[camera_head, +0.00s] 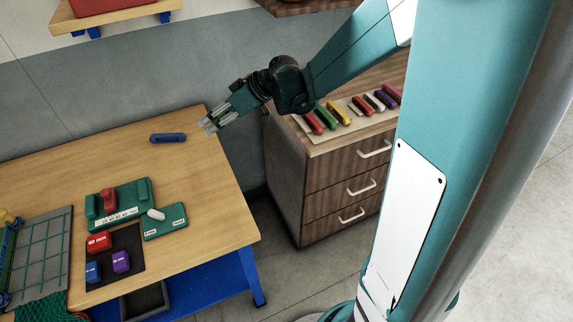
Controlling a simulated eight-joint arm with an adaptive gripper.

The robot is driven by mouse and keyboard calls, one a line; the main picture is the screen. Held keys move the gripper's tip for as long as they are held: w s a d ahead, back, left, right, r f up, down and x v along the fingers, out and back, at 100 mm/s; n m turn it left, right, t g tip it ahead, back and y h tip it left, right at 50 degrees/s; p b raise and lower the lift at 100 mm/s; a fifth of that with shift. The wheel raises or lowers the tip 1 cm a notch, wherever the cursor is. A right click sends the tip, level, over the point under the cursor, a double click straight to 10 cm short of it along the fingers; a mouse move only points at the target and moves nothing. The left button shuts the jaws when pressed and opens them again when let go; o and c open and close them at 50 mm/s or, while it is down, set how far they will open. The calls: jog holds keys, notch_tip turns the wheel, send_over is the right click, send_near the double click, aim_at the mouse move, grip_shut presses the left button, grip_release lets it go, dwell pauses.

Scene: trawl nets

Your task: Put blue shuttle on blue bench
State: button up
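A small blue shuttle (168,137) lies flat near the back edge of a bench (190,190) with a light wooden top and blue legs. My gripper (208,126) reaches in from the right, over the bench's back right corner. Its grey fingertips point left and down, a short way to the right of the shuttle and apart from it. The fingers look spread, with nothing visible between them. The height of the fingertips above the bench top is hard to judge.
On the bench are a green block holder (125,203) with a red piece, a green plate (165,222) with a white piece, a dark mat (128,240) with labelled blocks, and a netting frame (40,250). A drawer cabinet (285,165) bearing several coloured shuttles stands at right.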

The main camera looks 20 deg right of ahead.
jog(key=s+d+r+m+h, duration=0.1)
jog(key=s+d+m+h, duration=0.2)
jog(key=s, duration=0.7)
jog(key=s+d+r+m+t+h, duration=0.1)
jog(key=s+d+r+m+h, duration=0.1)
jog(key=s, duration=0.9)
jog(key=s+d+r+m+t+h, duration=0.1)
jog(key=s+d+r+m+h, duration=0.1)
jog(key=s+d, duration=0.4)
jog(key=s+m+h, duration=0.1)
jog(key=s+m, duration=0.1)
jog(key=s, duration=0.2)
jog(key=shift+s+d+h, duration=0.2)
jog(key=shift+d+h, duration=0.05)
jog(key=shift+h, duration=0.15)
